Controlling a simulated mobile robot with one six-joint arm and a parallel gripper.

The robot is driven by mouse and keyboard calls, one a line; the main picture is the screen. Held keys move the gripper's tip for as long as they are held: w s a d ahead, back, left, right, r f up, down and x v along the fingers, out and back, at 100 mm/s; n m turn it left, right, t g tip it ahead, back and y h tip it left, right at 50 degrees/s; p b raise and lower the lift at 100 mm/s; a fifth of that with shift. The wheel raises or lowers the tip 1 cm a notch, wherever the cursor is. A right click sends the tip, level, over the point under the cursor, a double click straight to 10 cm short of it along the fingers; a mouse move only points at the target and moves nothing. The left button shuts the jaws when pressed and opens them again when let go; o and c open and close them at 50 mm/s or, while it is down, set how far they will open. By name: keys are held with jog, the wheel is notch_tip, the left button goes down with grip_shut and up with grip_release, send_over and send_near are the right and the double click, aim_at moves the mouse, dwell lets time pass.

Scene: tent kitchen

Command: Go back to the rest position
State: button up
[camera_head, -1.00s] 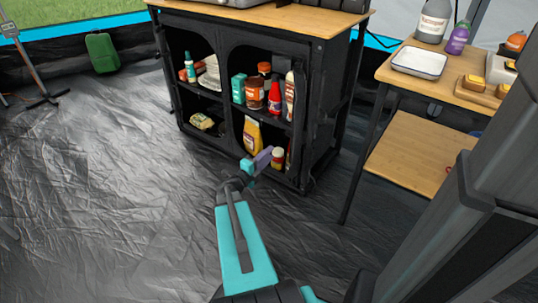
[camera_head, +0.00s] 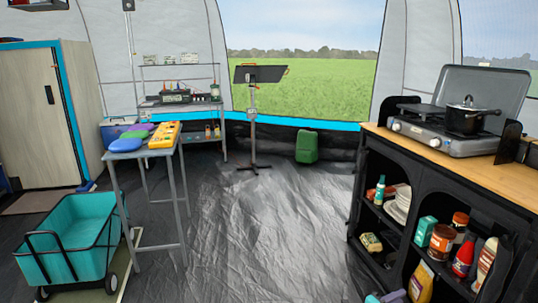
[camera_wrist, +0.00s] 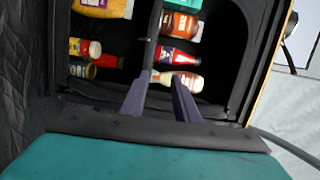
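My gripper (camera_wrist: 160,78) shows in the wrist view as two dark purple fingers with a gap between their tips. It is open and nothing is held between the fingers. It faces the shelves of the black cabinet (camera_wrist: 228,88), with bottles and jars beyond the fingertips. The rest of the arm is out of that view.
A grey table (camera_head: 127,155) and a teal cart (camera_head: 80,236) stand left. The middle floor (camera_head: 260,235) is clear.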

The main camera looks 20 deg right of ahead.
jog(key=w+a+r+n+t+y+p, duration=0.25)
jog(key=w+a+n+t+p, duration=0.25)
jog(key=w+a, duration=0.45)
jog(key=w+a+r+n+t+y+p, duration=0.25)
jog(key=w+a+n+t+p, duration=0.2)
jog(key=w+a, duration=0.5)
jog(key=a+f+n+y+p, duration=0.2)
jog(key=a+n+y+p, duration=0.15)
jog(key=a, duration=0.45)
jog(key=w+a+f+n+t+y+p, duration=0.1)
jog(key=a+n+y+p, duration=0.2)
jog(key=a, duration=0.6)
jog(key=a+f+n+y+p, duration=0.1)
jog(key=a+f+n+y, duration=0.2)
jog(key=a, duration=0.5)
jog(key=s+a+f+n+g+y+p, duration=0.25)
jog(key=s+a+n+g, duration=0.2)
jog(key=s+a, duration=0.25)
jog(key=s+a+f+n+g+y+p, duration=0.2)
jog(key=s+a+f+n+g, duration=0.1)
jog(key=s+a+n, duration=0.4)
jog(key=s+d+r+n+g+h, duration=0.1)
jog(key=s+n+g, duration=0.3)
jog(key=s, duration=1.7)
jog(key=d+g, duration=0.1)
jog(key=g, duration=0.3)
jog(key=shift+s+d+r+n+g, duration=0.25)
jog(key=shift+d+n+g, duration=0.1)
jog(key=shift+g, duration=0.05)
